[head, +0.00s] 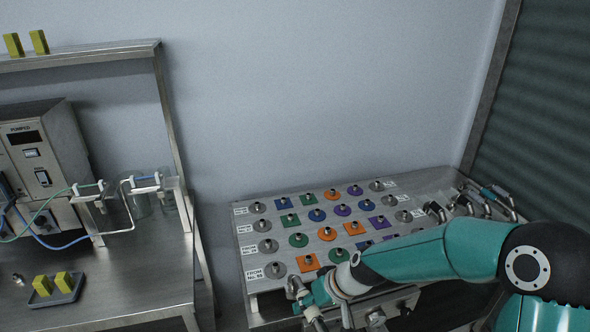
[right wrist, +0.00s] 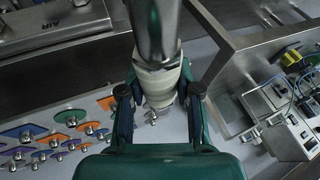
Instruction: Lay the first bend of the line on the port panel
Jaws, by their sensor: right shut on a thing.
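The port panel (head: 277,224) lies tilted at the lower middle of the head view. It carries rows of round and square coloured plates, each with a metal port, and grey round ports at its left and right ends. My right gripper (head: 326,292) is at the panel's front edge, near the lower-left grey port (head: 275,270). It is shut on a metal bend, whose tube (right wrist: 154,28) and pale collar (right wrist: 157,86) show between the fingers in the right wrist view. My arm hides the panel's front right part. My left gripper is out of view.
Several metal bends (head: 487,205) lie at the panel's right end, beside a ribbed dark shutter (head: 537,120). A steel bench (head: 130,270) at left holds a pump unit (head: 40,150), glass vessels, tubing and a tray (head: 57,291) of yellow blocks.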

